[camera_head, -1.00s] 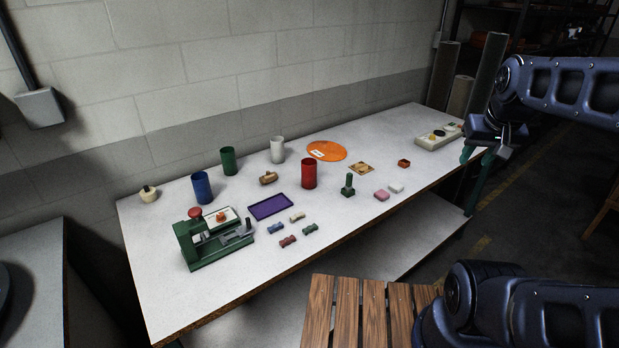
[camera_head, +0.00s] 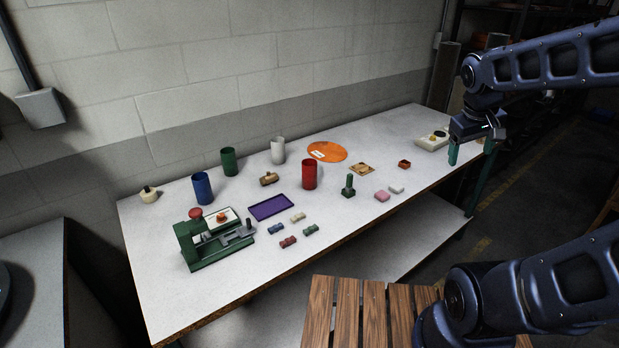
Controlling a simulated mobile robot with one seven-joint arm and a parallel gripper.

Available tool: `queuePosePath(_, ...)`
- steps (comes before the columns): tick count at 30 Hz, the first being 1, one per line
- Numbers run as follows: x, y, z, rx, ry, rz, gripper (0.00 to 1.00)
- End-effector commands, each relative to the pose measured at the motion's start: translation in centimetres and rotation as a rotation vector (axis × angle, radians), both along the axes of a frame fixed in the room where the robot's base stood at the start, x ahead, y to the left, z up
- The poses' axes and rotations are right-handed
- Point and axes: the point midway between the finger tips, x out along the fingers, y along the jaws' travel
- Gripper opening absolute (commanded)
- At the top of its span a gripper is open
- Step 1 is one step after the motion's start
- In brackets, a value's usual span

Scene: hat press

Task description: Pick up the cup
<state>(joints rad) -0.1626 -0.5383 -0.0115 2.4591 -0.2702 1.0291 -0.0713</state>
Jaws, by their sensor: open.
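Several cups stand upright on the white table, and the task does not say which one. A blue cup (camera_head: 202,188) is at the left, a green cup (camera_head: 228,162) and a white cup (camera_head: 277,150) are at the back, and a red cup (camera_head: 309,174) is near the middle. My gripper (camera_head: 455,155) is open and points down, with teal fingers, above the table's right end. It is empty and well to the right of all the cups.
A green press (camera_head: 215,240) stands at the left front of the table (camera_head: 170,300). A button box (camera_head: 431,141) is close to my gripper. A slatted wooden surface (camera_head: 345,315) is in front.

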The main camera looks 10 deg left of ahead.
Motion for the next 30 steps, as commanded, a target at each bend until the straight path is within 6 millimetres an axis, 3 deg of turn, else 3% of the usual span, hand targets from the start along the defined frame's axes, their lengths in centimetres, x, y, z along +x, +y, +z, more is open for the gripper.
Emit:
queuePosePath(11,7.6,2.1,-1.7,-0.363,0.186,0.353,0.77)
queuePosePath(17,12.0,4.7,-2.6,-0.564,0.258,0.54,0.77)
queuePosePath(23,16.2,8.5,-3.9,-0.777,0.316,0.725,0.77)
queuePosePath(30,20.8,14.9,-5.9,-1.044,0.358,0.94,0.77)
